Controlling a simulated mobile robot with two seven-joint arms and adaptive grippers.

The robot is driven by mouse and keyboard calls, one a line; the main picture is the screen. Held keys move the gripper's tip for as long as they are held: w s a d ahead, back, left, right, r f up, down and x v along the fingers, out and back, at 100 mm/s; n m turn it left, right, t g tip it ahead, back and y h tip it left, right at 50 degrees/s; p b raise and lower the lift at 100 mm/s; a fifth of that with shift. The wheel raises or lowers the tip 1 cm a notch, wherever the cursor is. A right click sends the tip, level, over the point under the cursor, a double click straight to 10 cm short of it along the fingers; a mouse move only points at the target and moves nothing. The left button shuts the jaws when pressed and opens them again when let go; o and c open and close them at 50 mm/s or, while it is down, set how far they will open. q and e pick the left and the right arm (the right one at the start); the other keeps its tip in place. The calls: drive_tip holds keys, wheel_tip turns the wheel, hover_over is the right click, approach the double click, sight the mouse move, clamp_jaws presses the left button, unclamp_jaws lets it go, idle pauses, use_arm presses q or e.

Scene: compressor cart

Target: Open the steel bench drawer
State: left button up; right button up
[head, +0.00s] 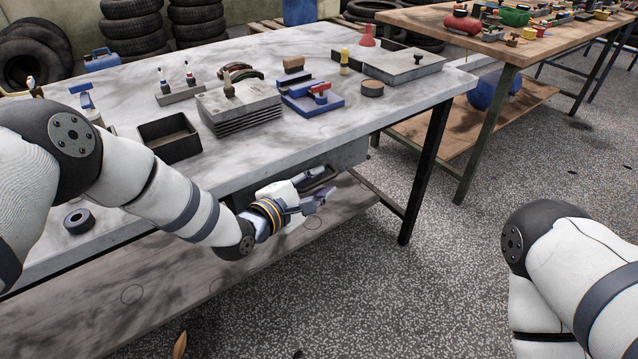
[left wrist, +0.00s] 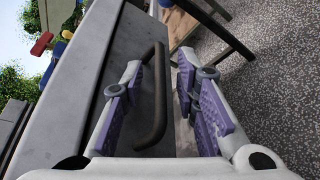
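The steel bench drawer (head: 348,156) hangs under the front edge of the grey bench top, near its right end. Its dark bar handle (head: 320,178) shows just behind my left gripper (head: 314,194). In the left wrist view the handle (left wrist: 152,98) runs lengthwise in front of the grey drawer front (left wrist: 122,45). My left gripper (left wrist: 160,85) is open there, its purple-padded fingers on either side of the handle, with a gap on the right side. Whether a finger touches the handle, I cannot tell. My right gripper is out of view; only its arm shows at lower right.
The bench top (head: 300,140) carries a black tray (head: 170,138), a stack of steel plates (head: 240,108), a blue vise (head: 310,97) and a metal tray (head: 405,66). A lower shelf (head: 130,290) lies below.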

use_arm(q)
drive_tip(key=shift+w+d, duration=0.25)
drive_tip(key=shift+w, duration=0.1)
drive_tip(key=shift+c, duration=0.3)
clamp_jaws()
